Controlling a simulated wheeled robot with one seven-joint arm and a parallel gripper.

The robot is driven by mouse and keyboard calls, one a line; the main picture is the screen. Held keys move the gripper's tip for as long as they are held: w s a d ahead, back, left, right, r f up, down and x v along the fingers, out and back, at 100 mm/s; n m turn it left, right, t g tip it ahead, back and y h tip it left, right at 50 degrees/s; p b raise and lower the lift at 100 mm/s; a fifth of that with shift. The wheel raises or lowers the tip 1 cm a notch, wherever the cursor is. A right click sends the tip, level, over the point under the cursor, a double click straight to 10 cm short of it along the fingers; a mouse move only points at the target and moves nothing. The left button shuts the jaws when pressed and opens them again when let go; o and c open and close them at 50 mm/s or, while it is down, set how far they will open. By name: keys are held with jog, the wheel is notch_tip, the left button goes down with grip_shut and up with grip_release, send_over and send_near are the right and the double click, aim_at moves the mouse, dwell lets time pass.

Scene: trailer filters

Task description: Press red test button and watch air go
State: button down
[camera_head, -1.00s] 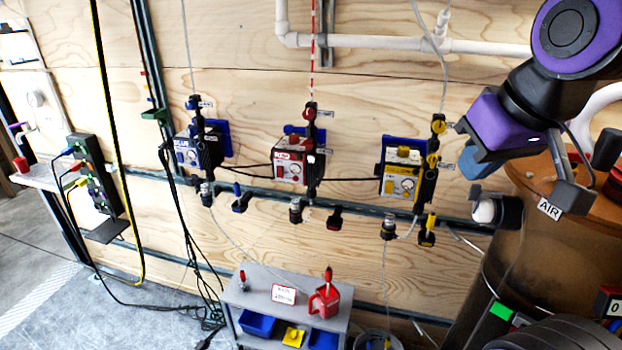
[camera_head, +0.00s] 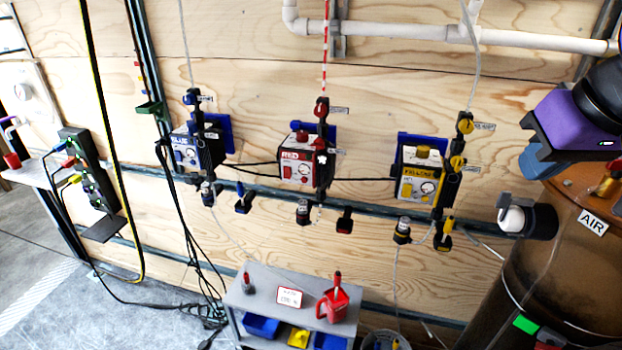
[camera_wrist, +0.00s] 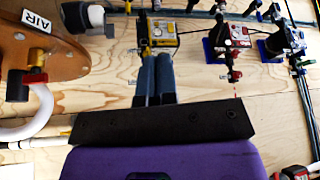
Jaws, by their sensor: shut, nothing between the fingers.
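The red unit (camera_head: 300,168), labelled RED, hangs on the plywood wall in the middle, with a red knob (camera_head: 321,107) on the dark fitting above it. I cannot tell for sure which small red part is the test button. The red unit also shows upside down in the wrist view (camera_wrist: 228,38). My gripper (camera_wrist: 155,72) has its two blue fingers together with nothing between them. It points towards the yellow unit (camera_wrist: 158,32), apart from the red one. In the head view my gripper is at the right, partly hidden by its purple housing.
A blue unit (camera_head: 192,148) hangs left of the red one, the yellow unit (camera_head: 418,180) right of it. A brown drum marked AIR (camera_head: 592,222) stands at right below my arm. A small grey cart (camera_head: 262,290) holds a red jug (camera_head: 335,302). Hoses and cables hang left.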

aim_at(304, 180)
jog(key=w+a+f+m+t+y, duration=0.1)
jog(key=w+a+f+m+t, duration=0.15)
jog(key=w+a, duration=0.4)
jog(key=w+a+f+m+t+y, duration=0.1)
jog(key=w+a+f+m, duration=0.25)
jog(key=w, duration=0.65)
jog(key=w+a+f+m+t+y, duration=0.1)
jog(key=w+a+f+m+t, duration=0.15)
jog(key=w+a, duration=0.4)
jog(key=w+a+f+m+t+y, duration=0.2)
jog(key=a+f+m, duration=0.4)
jog(key=f, duration=0.3)
jog(key=w+a+f+m+t+y, duration=0.2)
jog(key=a+f+m, duration=0.4)
jog(key=a+f, duration=0.2)
jog(key=shift+w+f+y, duration=0.2)
jog(key=shift+f+y, duration=0.1)
jog(key=shift+f, duration=0.55)
jog(key=shift+w, duration=0.1)
jog(key=shift+w+d, duration=0.5)
jog(key=shift+w, duration=0.85)
jog(key=shift+w+d, duration=0.5)
jog(key=shift+w, duration=0.85)
jog(key=shift+w+d, duration=0.5)
jog(key=shift+w, duration=0.85)
